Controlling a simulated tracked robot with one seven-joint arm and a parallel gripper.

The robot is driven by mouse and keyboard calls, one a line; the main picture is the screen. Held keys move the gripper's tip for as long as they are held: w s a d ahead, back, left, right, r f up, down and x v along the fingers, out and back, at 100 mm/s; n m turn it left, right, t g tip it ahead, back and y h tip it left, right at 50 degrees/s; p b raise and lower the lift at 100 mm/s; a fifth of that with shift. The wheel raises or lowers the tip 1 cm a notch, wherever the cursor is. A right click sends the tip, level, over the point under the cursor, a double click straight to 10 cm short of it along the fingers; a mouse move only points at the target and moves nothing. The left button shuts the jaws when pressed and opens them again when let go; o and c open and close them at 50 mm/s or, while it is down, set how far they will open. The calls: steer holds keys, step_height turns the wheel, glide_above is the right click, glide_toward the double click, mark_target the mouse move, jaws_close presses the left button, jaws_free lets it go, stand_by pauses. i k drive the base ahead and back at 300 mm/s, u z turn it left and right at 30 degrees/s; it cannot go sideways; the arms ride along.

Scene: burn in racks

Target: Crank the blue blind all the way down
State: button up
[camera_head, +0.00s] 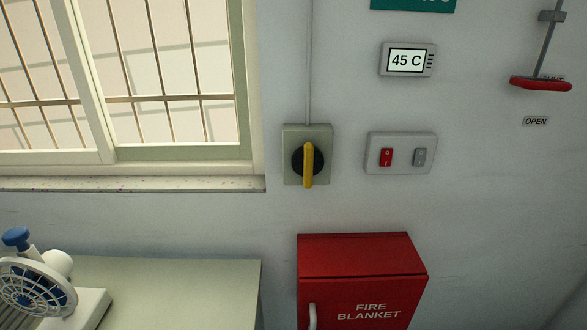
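No blue blind and no crank that I can recognise show in this view. The window (165,153) at the upper left has a pale frame, and its visible glass is uncovered, with bars behind it. My gripper is not in view.
Right of the window are a grey switch box (289,132) with an upright yellow handle (309,166), a two-switch panel (400,166) and a "45 C" display (407,60). A red lever handle (541,84) hangs upper right. Below are a red fire blanket box (360,270) and a fan (38,287) on a table (190,285).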

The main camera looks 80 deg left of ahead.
mark_target(307, 160)
steer(key=z, duration=0.15)
steer(key=i, duration=0.15)
steer(key=u, duration=2.65)
steer(key=i, duration=0.15)
steer(key=u, duration=1.35)
steer(key=k, duration=0.8)
steer(key=z, duration=0.65)
steer(key=i, duration=0.5)
steer(key=u, duration=0.05)
